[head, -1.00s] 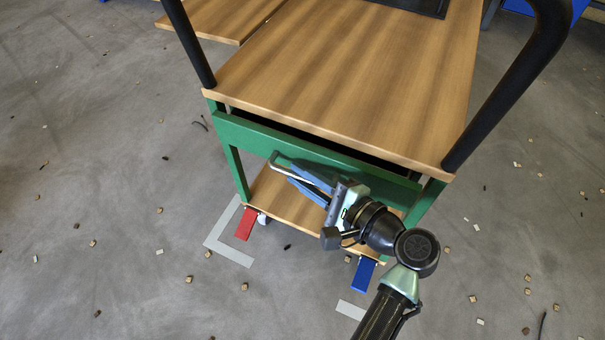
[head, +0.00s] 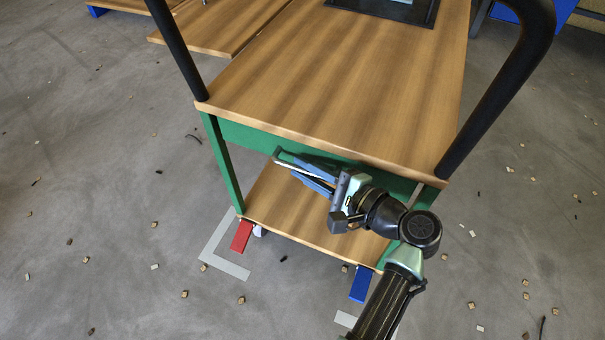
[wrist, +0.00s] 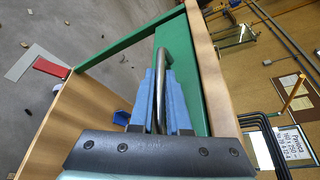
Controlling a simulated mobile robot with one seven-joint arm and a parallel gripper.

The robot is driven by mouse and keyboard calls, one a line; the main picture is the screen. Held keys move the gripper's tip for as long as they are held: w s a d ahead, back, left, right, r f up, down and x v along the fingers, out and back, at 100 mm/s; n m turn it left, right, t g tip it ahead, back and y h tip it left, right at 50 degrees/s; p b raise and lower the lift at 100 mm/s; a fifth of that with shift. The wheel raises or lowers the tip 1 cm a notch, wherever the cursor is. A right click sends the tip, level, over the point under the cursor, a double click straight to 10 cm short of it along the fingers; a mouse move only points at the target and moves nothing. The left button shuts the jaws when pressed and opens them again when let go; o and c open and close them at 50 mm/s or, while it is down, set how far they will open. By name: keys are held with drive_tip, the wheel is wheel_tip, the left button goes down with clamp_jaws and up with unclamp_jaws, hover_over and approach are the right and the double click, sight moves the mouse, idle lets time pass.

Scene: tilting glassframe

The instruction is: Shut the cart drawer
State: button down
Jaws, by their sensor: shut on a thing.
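The cart has a wooden top (head: 330,75) and a green frame. Its green drawer front (head: 245,138) sits under the top, with no dark gap showing above it in the head view. In the wrist view the green drawer front (wrist: 180,60) lies close along the edge of the wooden top. My gripper (head: 297,172) is at the drawer front. Its blue fingers are shut on the metal drawer handle (wrist: 162,62), which lies between them in the wrist view. The inside of the drawer is hidden.
The cart's lower wooden shelf (head: 290,212) is below my gripper. Black push-bar posts rise at both sides, one at the right (head: 495,90). A red block (head: 242,235) and a blue block (head: 361,284) are by the wheels. Small scraps litter the floor.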

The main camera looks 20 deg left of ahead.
drive_tip(key=shift+w+d+r, duration=0.1)
drive_tip(key=shift+w, duration=0.15)
drive_tip(key=c, duration=1.2)
unclamp_jaws()
drive_tip(key=shift+o, duration=0.2)
drive_tip(key=p+v, duration=0.4)
drive_tip(key=v, duration=0.9)
drive_tip(key=shift+p, duration=0.35)
